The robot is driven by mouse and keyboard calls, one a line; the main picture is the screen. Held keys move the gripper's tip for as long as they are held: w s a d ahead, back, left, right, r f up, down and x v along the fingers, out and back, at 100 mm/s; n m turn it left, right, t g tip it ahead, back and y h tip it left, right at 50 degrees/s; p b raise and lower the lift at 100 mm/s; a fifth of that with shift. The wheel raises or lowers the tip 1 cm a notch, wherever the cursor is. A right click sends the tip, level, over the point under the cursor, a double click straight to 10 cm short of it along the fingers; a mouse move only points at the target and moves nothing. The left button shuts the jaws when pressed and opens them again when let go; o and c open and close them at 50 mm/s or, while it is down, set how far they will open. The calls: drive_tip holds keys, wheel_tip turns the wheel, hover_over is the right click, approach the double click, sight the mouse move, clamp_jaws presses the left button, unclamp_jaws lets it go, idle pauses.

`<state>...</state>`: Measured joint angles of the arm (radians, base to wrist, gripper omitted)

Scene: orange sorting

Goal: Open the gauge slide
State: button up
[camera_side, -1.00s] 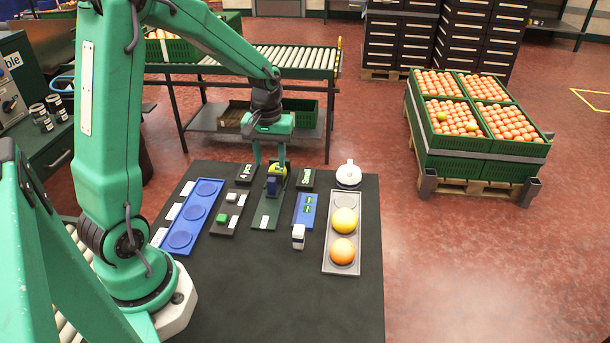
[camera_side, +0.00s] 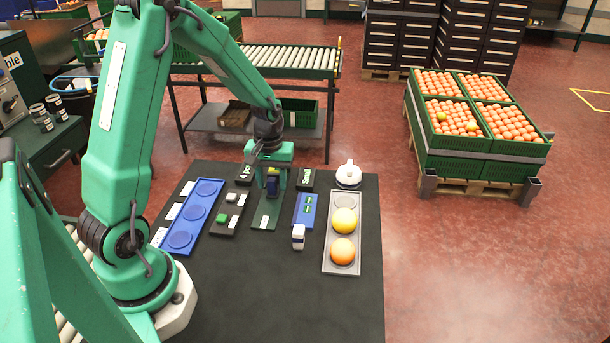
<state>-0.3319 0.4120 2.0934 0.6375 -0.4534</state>
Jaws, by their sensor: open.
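A narrow dark green plate (camera_side: 264,219) lies on the work table, with a white label near its front end. A dark blue upright block (camera_side: 272,187) stands at its back end; I take this to be the gauge slide, but it is too small to be sure. The gripper hides the part behind the block.
On the dark table (camera_side: 290,308) are a blue tray (camera_side: 189,245) with round recesses, a black panel (camera_side: 225,232) with small blocks, a blue plate (camera_side: 305,208), a white-topped block (camera_side: 298,236), a grey tray (camera_side: 343,268) holding two fruits, and a white round device (camera_side: 348,176). The front is clear.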

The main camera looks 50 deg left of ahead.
sight(268, 212)
drive_tip(key=shift+f, duration=0.3)
clamp_jaws()
drive_tip(key=shift+s+d, duration=2.15)
drive_tip(key=shift+s, duration=0.05)
unclamp_jaws()
